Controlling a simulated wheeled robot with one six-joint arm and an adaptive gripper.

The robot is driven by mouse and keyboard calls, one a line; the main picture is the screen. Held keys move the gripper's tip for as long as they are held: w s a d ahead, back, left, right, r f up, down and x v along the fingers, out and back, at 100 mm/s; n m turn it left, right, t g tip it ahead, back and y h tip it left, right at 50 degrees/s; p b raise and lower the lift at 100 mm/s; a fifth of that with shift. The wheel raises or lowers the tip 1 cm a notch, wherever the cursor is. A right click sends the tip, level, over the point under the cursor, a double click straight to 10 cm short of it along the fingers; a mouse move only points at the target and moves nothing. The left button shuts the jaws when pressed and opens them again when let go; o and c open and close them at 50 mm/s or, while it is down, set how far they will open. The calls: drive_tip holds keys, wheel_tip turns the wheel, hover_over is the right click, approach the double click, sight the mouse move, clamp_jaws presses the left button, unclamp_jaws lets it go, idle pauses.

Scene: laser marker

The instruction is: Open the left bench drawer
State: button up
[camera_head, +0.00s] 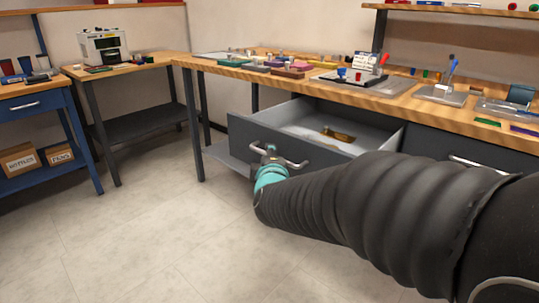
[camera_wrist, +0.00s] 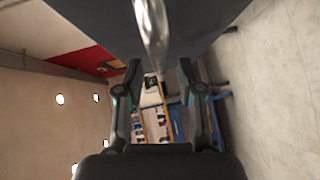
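The left bench drawer (camera_head: 243,132) is pulled well out from under the long wooden bench. Its grey inside shows, with a brass-coloured item lying in it (camera_head: 338,135). The drawer's silver bar handle (camera_head: 294,164) is on its front. My gripper (camera_head: 270,150) is at the left part of this handle, mostly hidden behind my teal wrist joint. In the wrist view, my gripper (camera_wrist: 158,72) has its two fingers apart, with the handle (camera_wrist: 153,30) running between and above the fingertips. Gaps show on both sides of the handle, and no firm contact is visible.
The long bench top (camera_head: 225,70) carries trays, fixtures and small parts. A second closed drawer with a handle (camera_head: 470,161) is to the right, partly behind my arm. A side table (camera_head: 150,65) and a blue cart (camera_head: 52,100) stand left. Floor in front is clear.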

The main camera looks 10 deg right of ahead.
drive_tip(key=s+r, duration=0.1)
drive_tip(key=s, duration=0.8)
drive_tip(key=shift+s+a+r, duration=0.2)
drive_tip(key=shift+s+a, duration=0.2)
drive_tip(key=s+a+f+m+g+y, duration=0.6)
drive_tip(key=s+a+f+m+g, duration=0.15)
drive_tip(key=f, duration=0.25)
drive_tip(key=s+d+m+g+h, duration=0.3)
drive_tip(key=s+d+m, duration=0.5)
drive_tip(key=s+d, duration=0.5)
drive_tip(key=shift+s+d+r+h, duration=0.15)
drive_tip(key=shift+d+r+h, duration=0.3)
drive_tip(key=shift+h, duration=0.35)
